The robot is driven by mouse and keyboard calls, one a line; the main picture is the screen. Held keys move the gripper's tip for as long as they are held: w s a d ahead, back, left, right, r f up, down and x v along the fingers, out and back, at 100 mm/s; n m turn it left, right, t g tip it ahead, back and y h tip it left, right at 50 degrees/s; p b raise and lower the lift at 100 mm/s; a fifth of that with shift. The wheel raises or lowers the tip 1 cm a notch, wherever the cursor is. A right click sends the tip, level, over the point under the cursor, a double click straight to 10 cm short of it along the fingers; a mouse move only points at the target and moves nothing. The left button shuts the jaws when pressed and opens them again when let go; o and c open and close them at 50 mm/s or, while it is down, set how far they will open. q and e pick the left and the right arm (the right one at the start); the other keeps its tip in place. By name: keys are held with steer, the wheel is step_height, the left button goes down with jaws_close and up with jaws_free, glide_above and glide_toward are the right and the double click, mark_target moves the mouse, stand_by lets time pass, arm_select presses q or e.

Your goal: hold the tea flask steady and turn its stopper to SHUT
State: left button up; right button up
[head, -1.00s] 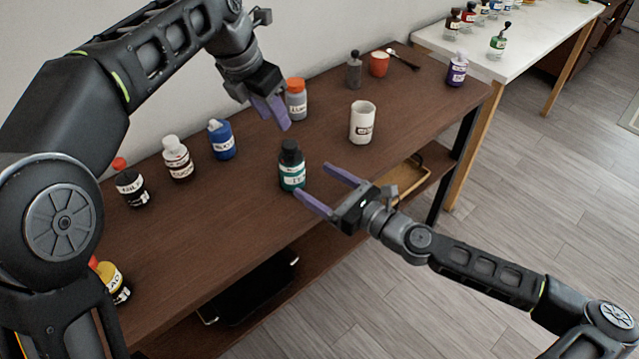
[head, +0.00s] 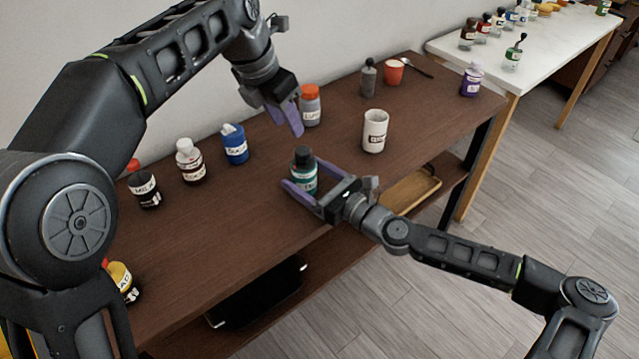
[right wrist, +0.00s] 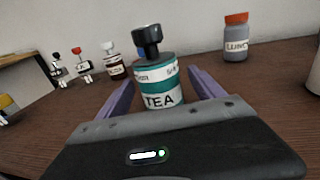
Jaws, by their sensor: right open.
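The tea flask (head: 305,180) stands upright on the brown table, teal with a white label and a black stopper (head: 303,156). In the right wrist view its label on the flask (right wrist: 158,92) reads TEA, and the black stopper (right wrist: 148,40) sits on top. My right gripper (head: 302,175) is open, with its purple fingers on either side of the flask. Whether they touch it I cannot tell. My left gripper (head: 291,119) is above and behind the flask, fingers pointing down, apart from the stopper. Its finger gap is hard to make out.
A grey flask with an orange cap (head: 311,105) stands behind, near my left gripper. A white mug (head: 375,131) is to the right. Blue (head: 234,145), brown (head: 190,160) and black (head: 145,187) bottles stand at left. The table's front edge is close to the flask.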

steer(key=shift+w+a, duration=0.3)
steer(key=shift+c, duration=0.3)
steer(key=c, duration=1.5)
stand_by(0.6)
